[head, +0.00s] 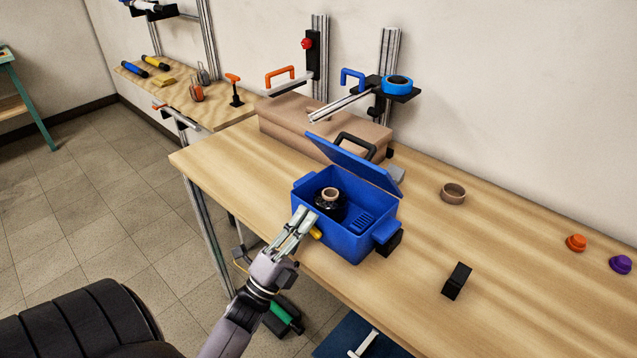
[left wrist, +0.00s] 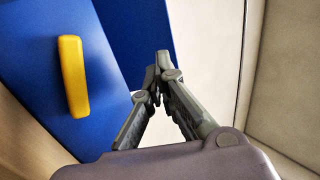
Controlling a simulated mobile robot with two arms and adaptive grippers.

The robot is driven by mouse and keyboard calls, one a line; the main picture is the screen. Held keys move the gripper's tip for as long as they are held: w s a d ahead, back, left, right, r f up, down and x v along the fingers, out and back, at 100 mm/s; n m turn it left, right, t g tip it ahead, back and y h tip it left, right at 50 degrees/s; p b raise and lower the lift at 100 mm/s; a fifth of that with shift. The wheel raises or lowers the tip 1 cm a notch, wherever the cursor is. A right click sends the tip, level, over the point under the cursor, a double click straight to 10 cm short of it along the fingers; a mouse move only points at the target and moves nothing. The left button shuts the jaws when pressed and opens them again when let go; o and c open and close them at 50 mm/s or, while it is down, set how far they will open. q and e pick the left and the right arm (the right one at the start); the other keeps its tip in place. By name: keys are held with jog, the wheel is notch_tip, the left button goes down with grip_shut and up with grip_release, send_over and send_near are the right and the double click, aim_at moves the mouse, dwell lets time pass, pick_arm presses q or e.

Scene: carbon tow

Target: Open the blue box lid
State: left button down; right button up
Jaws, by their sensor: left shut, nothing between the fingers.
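The blue box (head: 361,250) stands near the front edge of the wooden workbench. Its blue lid (head: 353,163) is raised and tilted back, so the inside shows. A black spool with a tan core (head: 330,194) sits inside. My left gripper (head: 303,212) is at the front left of the box, shut and empty. In the left wrist view its closed fingertips (left wrist: 160,60) are in front of blue surfaces of the box, next to a yellow handle (left wrist: 73,77). Whether the fingers touch the box I cannot tell. My right gripper is not in view.
A tan ring (head: 453,193), a black block (head: 456,281), an orange knob (head: 576,242) and a purple knob (head: 620,264) lie to the right on the bench. Behind the box are a brown block (head: 290,131) and a stand with a blue ring (head: 397,84). The bench's left end is clear.

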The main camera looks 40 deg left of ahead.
pick_arm(q)
jog(key=p, duration=0.2)
send_near(345, 158)
jog(key=r, duration=0.1)
jog(key=p+x, duration=0.1)
jog(key=x, duration=0.4)
jog(key=shift+d, duration=0.15)
jog(key=shift+w+r+p, duration=0.3)
jog(key=shift+w+p, duration=0.2)
jog(key=shift+w, duration=0.2)
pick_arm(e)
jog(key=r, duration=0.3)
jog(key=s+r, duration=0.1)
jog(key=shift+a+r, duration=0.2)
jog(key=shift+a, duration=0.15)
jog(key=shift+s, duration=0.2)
pick_arm(q)
jog(key=shift+r, duration=0.1)
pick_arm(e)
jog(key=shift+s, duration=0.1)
